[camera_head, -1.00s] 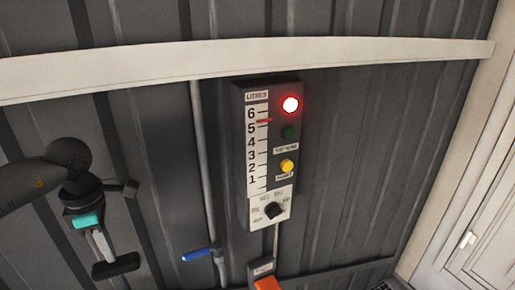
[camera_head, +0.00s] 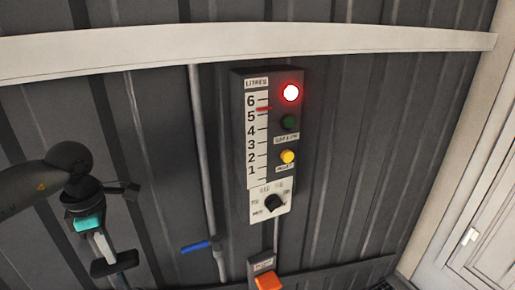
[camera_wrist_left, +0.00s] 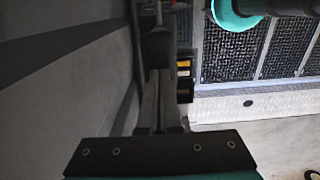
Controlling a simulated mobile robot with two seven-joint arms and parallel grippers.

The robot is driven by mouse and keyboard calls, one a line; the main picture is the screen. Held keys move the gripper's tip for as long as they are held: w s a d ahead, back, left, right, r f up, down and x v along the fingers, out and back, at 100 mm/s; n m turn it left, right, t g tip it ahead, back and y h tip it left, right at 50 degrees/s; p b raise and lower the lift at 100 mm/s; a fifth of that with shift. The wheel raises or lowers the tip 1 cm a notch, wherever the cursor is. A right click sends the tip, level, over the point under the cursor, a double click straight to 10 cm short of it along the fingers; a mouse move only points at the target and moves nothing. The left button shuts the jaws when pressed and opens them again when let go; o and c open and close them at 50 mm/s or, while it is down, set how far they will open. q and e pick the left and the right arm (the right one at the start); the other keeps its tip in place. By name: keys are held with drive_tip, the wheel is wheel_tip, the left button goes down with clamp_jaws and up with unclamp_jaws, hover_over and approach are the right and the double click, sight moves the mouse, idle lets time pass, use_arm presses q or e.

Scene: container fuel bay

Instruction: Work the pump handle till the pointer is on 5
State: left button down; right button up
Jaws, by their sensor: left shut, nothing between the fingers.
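The gauge panel (camera_head: 268,145) is on the dark ribbed wall, with a white scale marked LITRES. Its red pointer (camera_head: 264,109) stands about midway between 5 and 6. My left gripper (camera_head: 120,282) hangs at the lower left, pointing down, well apart from the panel. In the left wrist view its fingers (camera_wrist_left: 160,95) are together and empty. An orange part (camera_head: 268,281) shows at the bottom edge below the panel, partly cut off. I cannot tell which part is the pump handle. My right gripper is not in view.
The panel has a lit red lamp (camera_head: 291,92), a dark green lamp (camera_head: 289,122), a yellow button (camera_head: 288,156) and a black knob (camera_head: 275,202). A blue lever (camera_head: 195,247) is on a pipe left of it. A white door (camera_head: 470,220) stands at right.

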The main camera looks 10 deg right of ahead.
sight(123, 279)
use_arm(q)
drive_tip(key=shift+s+f+b, duration=0.1)
drive_tip(key=shift+f+b, duration=2.95)
drive_tip(key=shift+f, duration=1.6)
wheel_tip(123, 279, up, 13)
drive_tip(key=p, duration=0.8)
drive_tip(key=shift+f, duration=0.2)
drive_tip(key=shift+f, duration=0.1)
wheel_tip(123, 279, down, 13)
drive_tip(key=b, duration=0.8)
drive_tip(key=shift+r+b, duration=0.2)
drive_tip(key=shift+b, duration=0.2)
wheel_tip(123, 279, up, 12)
drive_tip(key=p, duration=0.8)
drive_tip(key=shift+r+p, duration=0.3)
drive_tip(key=shift+p, duration=0.05)
